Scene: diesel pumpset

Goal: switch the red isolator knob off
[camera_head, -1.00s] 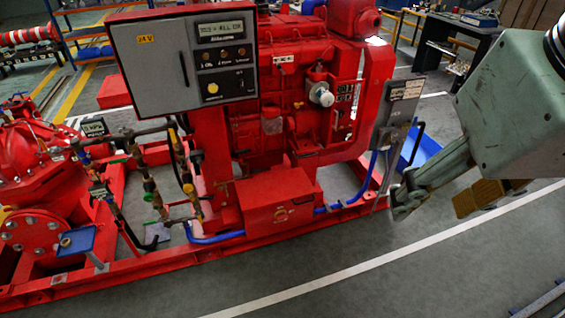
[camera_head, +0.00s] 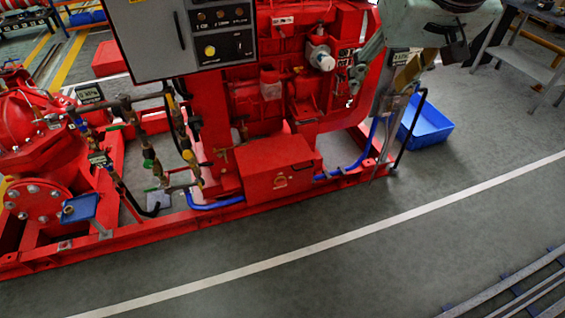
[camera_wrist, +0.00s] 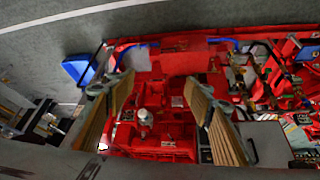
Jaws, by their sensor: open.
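I cannot make out the red isolator knob in either view. The grey box on a post (camera_head: 394,103) stands at the right end of the red pumpset (camera_head: 280,172); my arm and gripper cover most of its front in the head view. My gripper (camera_head: 379,88) is in front of the upper part of this box, its fingers spread apart. In the wrist view my gripper (camera_wrist: 159,81) is open and empty, with tan pads on both fingers and the red engine showing between them.
A grey control panel (camera_head: 188,38) hangs in front of the engine at upper left. A blue bin (camera_head: 427,122) lies on the floor right of the grey box. A black bent handle or pipe (camera_head: 412,128) stands beside the post.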

